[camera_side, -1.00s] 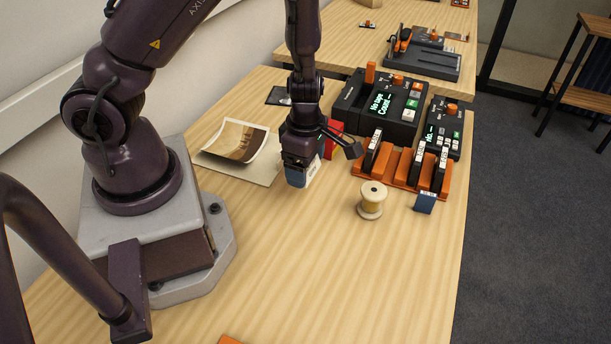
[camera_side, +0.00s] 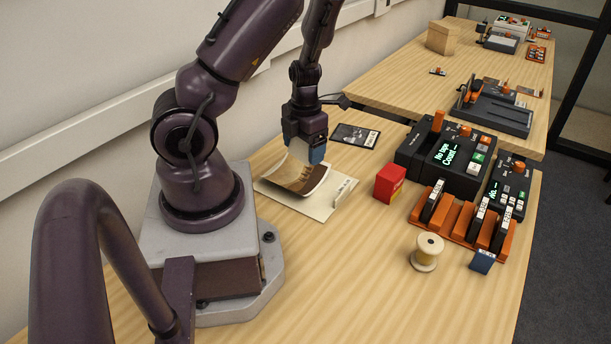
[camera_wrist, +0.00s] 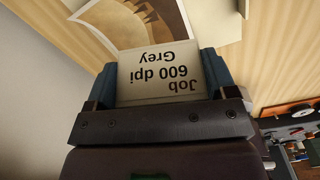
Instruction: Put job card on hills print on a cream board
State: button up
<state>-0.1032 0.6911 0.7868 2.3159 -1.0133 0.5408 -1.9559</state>
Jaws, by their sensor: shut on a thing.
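The job card (camera_wrist: 160,82) is a pale card printed "Job 600 dpi Grey", upside down in the wrist view. My gripper (camera_wrist: 158,74) is shut on it, with a blue finger at each side. The hills print (camera_side: 311,181) is a curled brown and cream picture lying on the cream board (camera_side: 318,211). In the side view, my gripper (camera_side: 318,153) is over the print's far edge, and the card is hard to make out there. The print (camera_wrist: 150,22) shows just beyond the card in the wrist view. I cannot tell whether the card touches it.
A small white strip (camera_side: 345,192) stands at the board's right edge. A dark picture card (camera_side: 355,135) lies behind. A red box (camera_side: 389,183), a thread spool (camera_side: 427,251), an orange rack (camera_side: 462,218) and a black console (camera_side: 446,155) stand to the right.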

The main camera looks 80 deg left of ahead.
aim_at(305, 183)
jog(key=n, duration=0.2)
jog(key=shift+a+f+n, duration=0.1)
jog(key=shift+n, duration=0.3)
jog(key=shift+w+f, duration=0.1)
jog(key=shift+f, duration=3.8)
jog(key=shift+f, duration=0.1)
jog(key=o, duration=0.8)
